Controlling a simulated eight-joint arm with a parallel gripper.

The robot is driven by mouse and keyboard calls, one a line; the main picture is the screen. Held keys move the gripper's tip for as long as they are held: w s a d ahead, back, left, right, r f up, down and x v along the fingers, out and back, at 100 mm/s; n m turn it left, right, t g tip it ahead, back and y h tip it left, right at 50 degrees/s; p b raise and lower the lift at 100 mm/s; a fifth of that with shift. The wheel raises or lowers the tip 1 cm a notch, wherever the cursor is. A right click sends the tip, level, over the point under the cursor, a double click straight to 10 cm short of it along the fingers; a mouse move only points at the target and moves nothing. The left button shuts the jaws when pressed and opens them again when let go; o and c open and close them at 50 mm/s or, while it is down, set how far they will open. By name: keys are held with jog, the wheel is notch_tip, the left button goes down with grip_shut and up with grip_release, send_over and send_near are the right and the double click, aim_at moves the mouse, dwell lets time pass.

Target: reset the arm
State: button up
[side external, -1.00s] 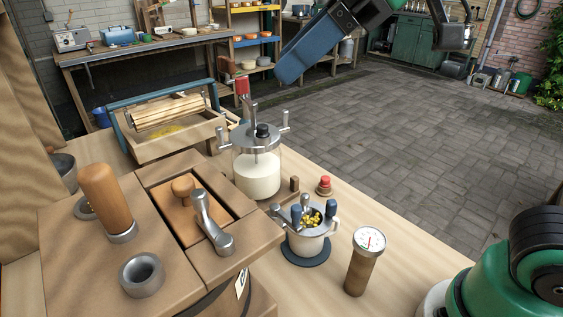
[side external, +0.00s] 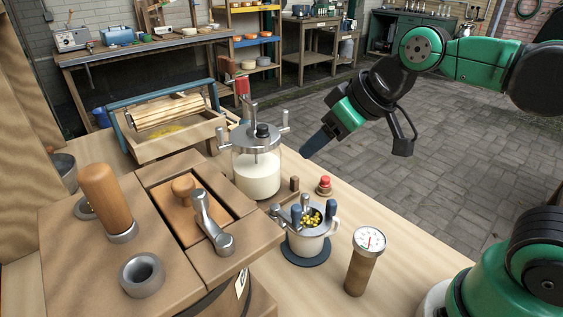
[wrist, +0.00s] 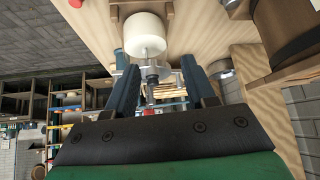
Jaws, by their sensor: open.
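My gripper (side external: 312,148) is to the right of the glass jar (side external: 257,172) in the side view, with its blue fingers pointing down and left. In the wrist view my gripper (wrist: 160,66) has its two blue fingers spread apart. No object is clearly held between them. The white jar (wrist: 146,32) shows beyond the fingertips there, with its metal crank and lid toward the gap. Whether the fingers touch the jar is hard to tell, but a gap shows in the side view.
The bench holds a wooden churn box (side external: 183,262), a mug with tools (side external: 306,241), a dial thermometer (side external: 364,262), a small red-topped piece (side external: 324,186) and a wooden tray with a blue handle (side external: 180,144). The paved floor (side external: 440,180) to the right is clear.

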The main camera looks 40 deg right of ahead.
jog(key=s+d+f+m+h, duration=0.1)
jog(key=d+f+m, duration=0.1)
jog(key=f, duration=0.3)
jog(key=shift+s+d+f+h, duration=0.15)
jog(key=shift+d+f+h, duration=0.15)
jog(key=shift+d, duration=0.5)
jog(key=shift+c, duration=0.3)
